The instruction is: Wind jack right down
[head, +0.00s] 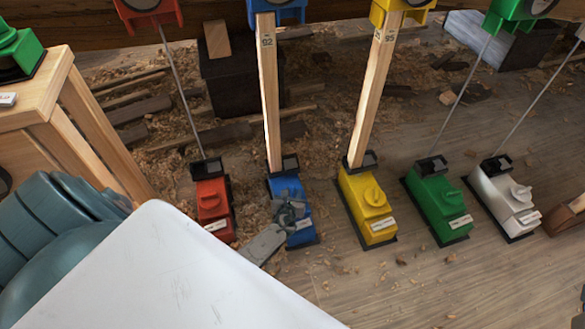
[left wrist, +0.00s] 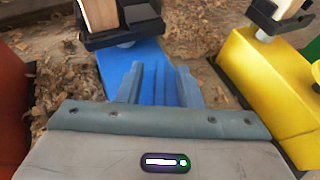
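In the head view a row of jacks stands on the floor: red (head: 213,205), blue (head: 302,237), yellow (head: 366,205), green (head: 438,200) and white (head: 503,197). The red, yellow, green and white jacks show a knob on top. My left gripper (head: 290,208) is low over the blue jack, its fingers pointing down onto its top. In the left wrist view the fingers (left wrist: 160,85) stand apart over the blue jack's body (left wrist: 125,68). The blue jack's knob is hidden, so I cannot tell whether they hold it. My right gripper is out of view.
Wooden props (head: 268,95) (head: 375,90) rise from the blue and yellow jacks; thin rods rise from the others. Coloured units hang along the top. A wooden stand (head: 60,120) is at left. Dark blocks (head: 235,85) and shavings lie behind.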

